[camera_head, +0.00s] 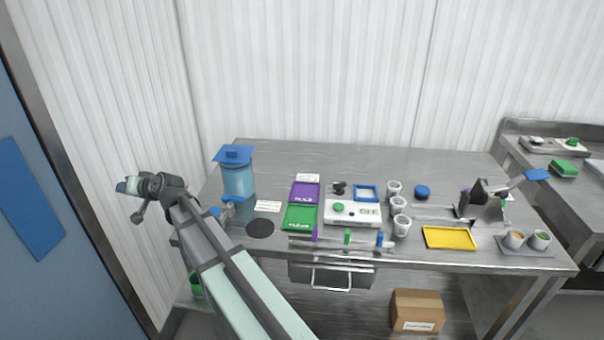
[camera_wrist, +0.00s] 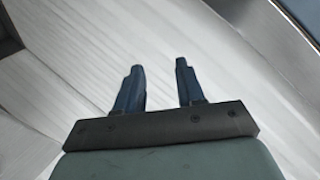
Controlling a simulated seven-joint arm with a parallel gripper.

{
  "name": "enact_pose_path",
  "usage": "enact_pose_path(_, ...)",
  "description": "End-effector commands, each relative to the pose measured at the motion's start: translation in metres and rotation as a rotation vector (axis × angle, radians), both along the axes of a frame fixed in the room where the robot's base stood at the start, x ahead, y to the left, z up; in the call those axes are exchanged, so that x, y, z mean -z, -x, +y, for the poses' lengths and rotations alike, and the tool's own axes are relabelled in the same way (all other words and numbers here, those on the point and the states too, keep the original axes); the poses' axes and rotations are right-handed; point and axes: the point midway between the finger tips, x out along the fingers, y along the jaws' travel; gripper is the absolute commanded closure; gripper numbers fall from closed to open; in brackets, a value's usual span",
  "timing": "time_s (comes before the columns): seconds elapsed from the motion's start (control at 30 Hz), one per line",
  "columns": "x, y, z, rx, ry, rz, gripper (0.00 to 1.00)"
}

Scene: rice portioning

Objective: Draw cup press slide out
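Several white cups stand in a row right of the white scale; one is the front cup (camera_head: 402,226). Two filled cups stand on a small tray (camera_head: 528,251) at the table's right end, one orange inside (camera_head: 514,239) and one green inside (camera_head: 540,240). A grey press-like device (camera_head: 483,207) with a blue handle (camera_head: 536,175) stands behind them, with metal rails to its left. A drawer (camera_head: 331,281) under the table front appears shut. My gripper (camera_head: 122,187) is far left of the table, away from these. Its two dark blue fingers (camera_wrist: 158,68) are apart with nothing between them.
A blue dispenser (camera_head: 238,180), purple tray (camera_head: 305,191), green tray (camera_head: 300,217), white scale (camera_head: 353,212), blue frame (camera_head: 366,193) and yellow tray (camera_head: 450,237) occupy the table. A cardboard box (camera_head: 417,310) sits below. A ribbed wall (camera_head: 310,70) stands behind; the table's back strip is clear.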

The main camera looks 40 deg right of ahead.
Motion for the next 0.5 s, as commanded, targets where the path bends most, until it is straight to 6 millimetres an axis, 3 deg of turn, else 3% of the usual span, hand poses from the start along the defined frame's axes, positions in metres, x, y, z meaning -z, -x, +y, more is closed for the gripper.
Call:
enact_pose_path(0.03,-0.021,-0.018,-0.017,0.013,-0.021,-0.031,0.62)
enact_pose_path(0.1,-0.040,-0.036,-0.040,0.038,-0.057,-0.073,0.62)
enact_pose_path(0.27,-0.072,-0.077,-0.107,0.137,-0.143,-0.179,0.62)
enact_pose_path(0.5,-0.110,-0.120,-0.220,0.317,-0.254,-0.317,0.62)
